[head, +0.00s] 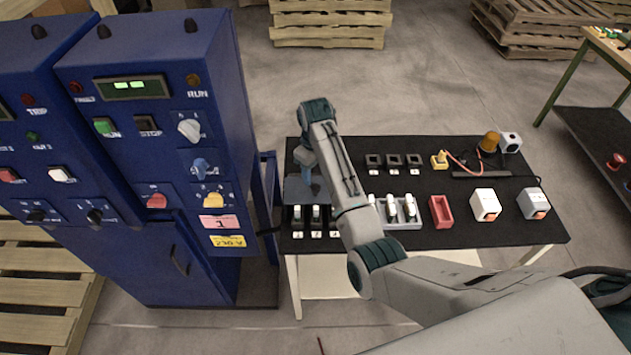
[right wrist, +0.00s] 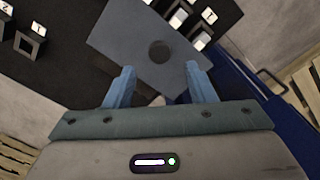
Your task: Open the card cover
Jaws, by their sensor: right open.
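The card cover is a flat blue-grey plate (head: 296,192) at the left end of the black table in the head view, partly hidden by my right arm. In the right wrist view the cover (right wrist: 125,38) fills the upper middle, with a dark round spot (right wrist: 160,51) on it, a knob or a hole. White-faced cards (head: 316,215) show beside its near edge. My right gripper (right wrist: 160,72) is open, its two blue fingers apart over the plate's edge, with the round spot just beyond and between the tips. Whether the fingers touch the plate cannot be told.
A blue control cabinet (head: 160,120) stands close to the left of the table (head: 420,233). Black numbered sockets (head: 393,161), a grey rack (head: 403,222), a red tray (head: 441,211) and two white boxes (head: 486,204) stand to the right. Pallets (head: 330,25) lie behind.

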